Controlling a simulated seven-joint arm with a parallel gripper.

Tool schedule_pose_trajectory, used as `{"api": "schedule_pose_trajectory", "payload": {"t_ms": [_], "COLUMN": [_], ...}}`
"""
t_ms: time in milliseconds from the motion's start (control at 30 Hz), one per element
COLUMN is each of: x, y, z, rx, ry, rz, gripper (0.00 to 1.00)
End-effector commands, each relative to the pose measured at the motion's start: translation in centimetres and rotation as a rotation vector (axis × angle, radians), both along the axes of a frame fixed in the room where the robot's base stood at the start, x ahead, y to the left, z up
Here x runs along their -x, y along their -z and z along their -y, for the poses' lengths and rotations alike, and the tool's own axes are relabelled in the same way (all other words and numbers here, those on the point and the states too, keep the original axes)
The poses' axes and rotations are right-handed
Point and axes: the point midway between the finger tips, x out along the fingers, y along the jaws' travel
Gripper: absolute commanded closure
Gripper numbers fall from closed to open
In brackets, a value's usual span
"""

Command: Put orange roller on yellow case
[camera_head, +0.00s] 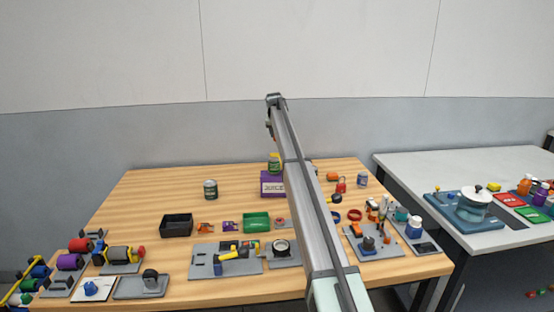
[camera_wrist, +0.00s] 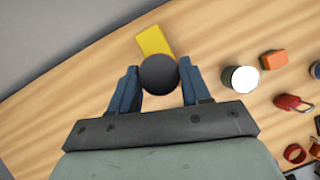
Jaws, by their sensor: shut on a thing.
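In the wrist view my gripper (camera_wrist: 160,82) is shut on a roller (camera_wrist: 159,73), which I take for the orange roller. Its round dark end faces the camera and hides nearly all of its side. The yellow case (camera_wrist: 154,41) lies just beyond the roller in the picture and is partly covered by it. In the head view my gripper (camera_head: 271,126) is high above the back of the table, at the far end of my arm. A small yellow thing (camera_head: 274,156) shows below it, perhaps the yellow case. The height between roller and case cannot be told.
A can (camera_wrist: 240,78), an orange block (camera_wrist: 273,60) and a red padlock (camera_wrist: 291,102) lie to the right in the wrist view. The back left is mostly clear.

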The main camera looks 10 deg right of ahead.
Motion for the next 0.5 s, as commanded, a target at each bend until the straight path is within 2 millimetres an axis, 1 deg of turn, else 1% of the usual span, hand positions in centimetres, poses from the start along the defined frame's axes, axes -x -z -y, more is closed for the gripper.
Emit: {"api": "schedule_pose_trajectory", "payload": {"t_ms": [167,267,367,500], "x": [0.0,0.0,0.0,0.1], "y": [0.1,0.6,1.9,4.2], "z": [0.0,0.0,0.0,0.0], "rx": [-0.001,0.0,0.0,0.0], "ry": [-0.067,-0.08,-0.081,-0.079], "rz": [0.0,0.0,-0.001,-0.002], "gripper": [0.88,0.88,0.88,0.88]}}
